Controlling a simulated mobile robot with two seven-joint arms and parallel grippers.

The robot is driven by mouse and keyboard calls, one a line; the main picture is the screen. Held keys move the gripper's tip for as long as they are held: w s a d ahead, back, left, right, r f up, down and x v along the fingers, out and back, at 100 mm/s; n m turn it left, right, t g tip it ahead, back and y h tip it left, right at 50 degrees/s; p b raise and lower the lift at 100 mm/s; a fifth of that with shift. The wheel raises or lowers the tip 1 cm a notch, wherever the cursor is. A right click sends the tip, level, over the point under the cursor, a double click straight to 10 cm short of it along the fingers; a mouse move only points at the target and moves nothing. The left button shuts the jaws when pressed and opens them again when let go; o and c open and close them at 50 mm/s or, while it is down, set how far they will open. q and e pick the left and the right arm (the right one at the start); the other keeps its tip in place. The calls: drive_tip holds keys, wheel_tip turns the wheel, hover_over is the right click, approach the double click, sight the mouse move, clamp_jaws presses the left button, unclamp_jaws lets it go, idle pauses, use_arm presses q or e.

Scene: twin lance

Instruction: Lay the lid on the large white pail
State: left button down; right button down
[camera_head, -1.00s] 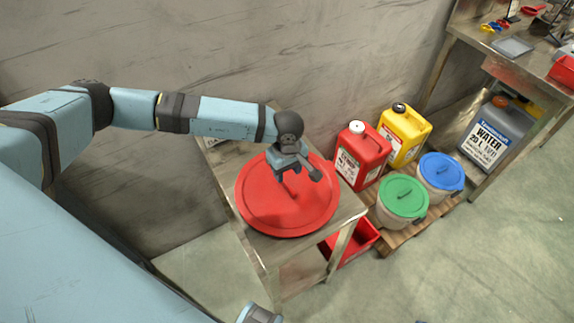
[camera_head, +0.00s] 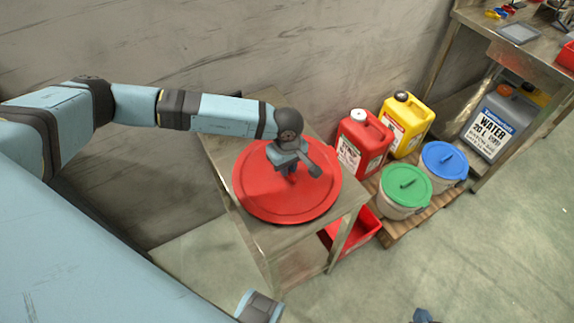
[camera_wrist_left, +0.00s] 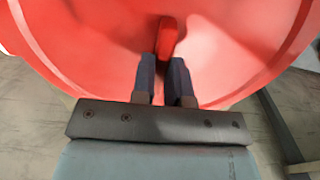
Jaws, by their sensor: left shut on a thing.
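The red round lid (camera_head: 262,195) lies flat over the top of a metal table. My left gripper (camera_head: 289,172) is above the lid's middle, shut on its raised red handle. In the left wrist view the two dark fingers (camera_wrist_left: 168,75) close around the near end of the handle, and the lid (camera_wrist_left: 100,45) fills most of the picture. A small dark blue part at the bottom edge (camera_head: 422,315) looks like my right gripper, mostly cut off. I see no open large white pail; two smaller pale pails wear green (camera_head: 405,184) and blue (camera_head: 444,160) lids.
The metal table (camera_head: 222,152) stands by the wall, with a red bin (camera_head: 362,232) low beside it. Red (camera_head: 363,143) and yellow (camera_head: 406,120) canisters stand close on its right with the pails. A workbench (camera_head: 480,30) and a water canister (camera_head: 492,128) are further right. Floor at lower right is clear.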

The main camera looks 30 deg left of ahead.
use_arm(q)
drive_tip(key=shift+r+p, duration=0.45)
drive_tip(key=shift+r, duration=0.4)
drive_tip(key=shift+r+p, duration=1)
drive_tip(key=shift+r, duration=1.15)
